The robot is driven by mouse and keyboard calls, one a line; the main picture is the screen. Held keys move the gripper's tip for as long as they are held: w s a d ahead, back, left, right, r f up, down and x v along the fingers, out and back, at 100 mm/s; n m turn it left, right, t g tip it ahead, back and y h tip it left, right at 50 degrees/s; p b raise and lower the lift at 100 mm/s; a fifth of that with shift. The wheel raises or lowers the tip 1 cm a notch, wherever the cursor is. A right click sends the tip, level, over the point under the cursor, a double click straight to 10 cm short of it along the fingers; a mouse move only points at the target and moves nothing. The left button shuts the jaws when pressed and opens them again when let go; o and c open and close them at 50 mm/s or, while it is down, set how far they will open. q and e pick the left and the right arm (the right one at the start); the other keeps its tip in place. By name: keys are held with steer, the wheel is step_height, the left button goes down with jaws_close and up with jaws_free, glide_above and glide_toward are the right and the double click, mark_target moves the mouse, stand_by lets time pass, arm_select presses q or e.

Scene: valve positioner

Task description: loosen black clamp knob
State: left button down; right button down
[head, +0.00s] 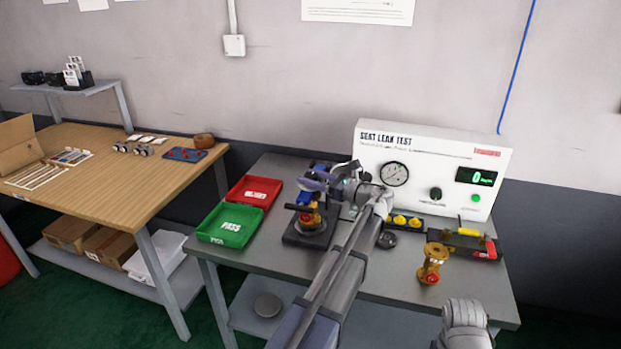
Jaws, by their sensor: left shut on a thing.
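My left gripper (316,181) is at the top of a dark clamp fixture (303,238) on the grey bench. Its jaws are shut on a small part there, which appears to be the black clamp knob; the jaws and wrist largely hide it. A brass valve with red parts (309,219) stands upright in the fixture, with blue parts beside and above it. My right gripper is out of view; only a grey part of my right arm shows at the lower right.
Green (231,225) and red (255,192) trays lie left of the fixture. A white leak tester (431,165) stands behind. A second brass valve (432,263), a tray with yellow caps (403,221), a round black part (387,240) and a tool tray (462,243) are to the right.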

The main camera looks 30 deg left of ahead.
arm_select(q)
steer(key=n+g, duration=0.2)
steer(key=g, duration=0.1)
steer(key=n+g, duration=0.1)
steer(key=g, duration=0.1)
steer(key=shift+w+h, duration=0.25)
steer(key=shift+h, duration=0.05)
steer(key=shift+s+n+g+h, duration=0.15)
steer(key=shift+n+g+h, duration=0.65)
steer(key=shift+n+g, duration=0.85)
steer(key=shift+s+g, duration=0.1)
steer(key=shift+g, duration=0.45)
steer(key=shift+c, duration=1.4)
jaws_free()
